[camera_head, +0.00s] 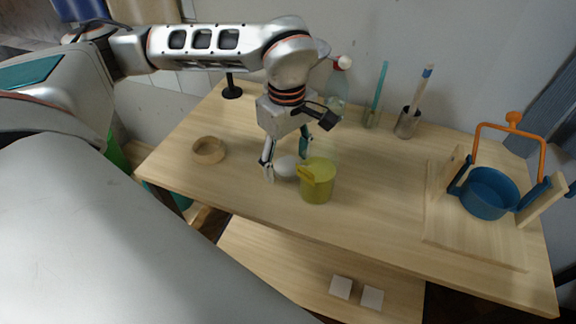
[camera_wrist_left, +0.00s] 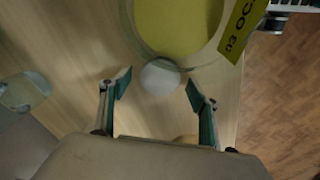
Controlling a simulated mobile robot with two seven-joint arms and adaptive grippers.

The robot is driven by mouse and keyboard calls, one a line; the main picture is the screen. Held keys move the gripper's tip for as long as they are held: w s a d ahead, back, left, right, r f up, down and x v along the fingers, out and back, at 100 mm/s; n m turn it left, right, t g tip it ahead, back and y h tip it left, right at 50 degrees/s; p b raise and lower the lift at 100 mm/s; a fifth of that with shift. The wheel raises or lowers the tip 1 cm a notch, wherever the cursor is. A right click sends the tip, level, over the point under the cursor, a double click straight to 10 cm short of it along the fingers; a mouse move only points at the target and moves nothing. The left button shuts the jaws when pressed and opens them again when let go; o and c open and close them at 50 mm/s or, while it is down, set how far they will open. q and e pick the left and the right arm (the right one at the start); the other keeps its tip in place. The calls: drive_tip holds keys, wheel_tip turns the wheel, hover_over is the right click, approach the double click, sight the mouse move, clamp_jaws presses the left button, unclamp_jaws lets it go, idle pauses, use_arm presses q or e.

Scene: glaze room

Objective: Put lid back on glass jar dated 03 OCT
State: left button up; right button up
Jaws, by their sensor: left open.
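The glass jar (camera_head: 318,187) holds yellow contents and stands upright on the table with a yellow tag at its rim. In the left wrist view the jar (camera_wrist_left: 178,22) is at the top, its yellow tag (camera_wrist_left: 243,28) reading "03 OC", the rest cut off. A small round white piece (camera_head: 286,166), perhaps the lid or its knob, is just left of the jar. It also shows in the left wrist view (camera_wrist_left: 160,76). My left gripper (camera_head: 285,168) is open and points down, its fingers on either side of the white piece. My right gripper is out of view.
A wooden ring-shaped dish (camera_head: 209,150) lies left on the table. A clear bottle (camera_head: 337,103) and holders with tools (camera_head: 406,124) stand along the back. A blue pot (camera_head: 489,193) with an orange handle is at the right. The front middle is clear.

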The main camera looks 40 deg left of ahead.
sight(287, 165)
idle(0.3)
use_arm(q)
drive_tip(key=c, duration=0.8)
wheel_tip(287, 165, up, 20)
drive_tip(key=shift+f+p, duration=0.1)
drive_tip(key=shift+p, duration=0.95)
